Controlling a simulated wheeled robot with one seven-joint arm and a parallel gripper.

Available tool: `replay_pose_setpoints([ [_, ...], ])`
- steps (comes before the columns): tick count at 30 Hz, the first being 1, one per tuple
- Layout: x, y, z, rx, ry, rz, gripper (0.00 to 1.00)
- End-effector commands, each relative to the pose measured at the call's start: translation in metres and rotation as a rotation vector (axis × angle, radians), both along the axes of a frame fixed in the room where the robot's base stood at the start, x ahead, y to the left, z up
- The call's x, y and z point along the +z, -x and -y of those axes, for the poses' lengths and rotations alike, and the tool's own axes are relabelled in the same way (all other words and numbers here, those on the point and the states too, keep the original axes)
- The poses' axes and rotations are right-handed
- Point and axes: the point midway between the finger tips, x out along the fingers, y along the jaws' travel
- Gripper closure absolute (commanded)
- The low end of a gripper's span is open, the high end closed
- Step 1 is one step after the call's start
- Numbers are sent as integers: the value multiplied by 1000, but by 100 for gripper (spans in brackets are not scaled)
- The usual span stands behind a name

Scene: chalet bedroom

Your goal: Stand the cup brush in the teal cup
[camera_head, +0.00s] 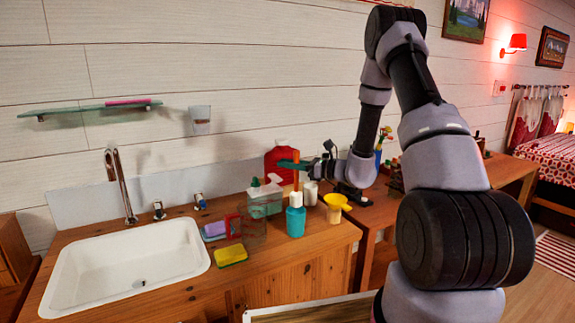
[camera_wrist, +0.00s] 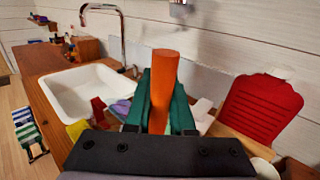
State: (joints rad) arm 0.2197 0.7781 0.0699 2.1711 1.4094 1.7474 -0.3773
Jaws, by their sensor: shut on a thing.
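The teal cup (camera_head: 295,222) stands upright on the wooden counter, right of the sink. The cup brush, with an orange handle (camera_head: 296,178) and a white head (camera_head: 296,199), is upright directly above it in the head view. The white head meets the cup's rim in the picture; I cannot tell whether its lower end is inside. My gripper (camera_head: 294,164) is shut on the orange handle near its top. In the wrist view the handle (camera_wrist: 163,85) stands between the green fingers, and the cup is hidden.
Left of the cup are a clear container (camera_head: 252,228), a green-topped bottle (camera_head: 264,198) and a yellow sponge (camera_head: 231,255). A yellow funnel-like item (camera_head: 336,204) is close on the right. A red bottle (camera_head: 281,160) stands behind. The counter's front right is clear.

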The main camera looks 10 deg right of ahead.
Motion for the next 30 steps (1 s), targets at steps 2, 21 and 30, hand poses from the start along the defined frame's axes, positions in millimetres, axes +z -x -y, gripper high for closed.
replay_pose_setpoints([
  [2,0,0,0,0,0,0,100],
  [21,-18,0,0,0,-1,-1,100],
  [30,-27,0,0,0,-1,-1,100],
])
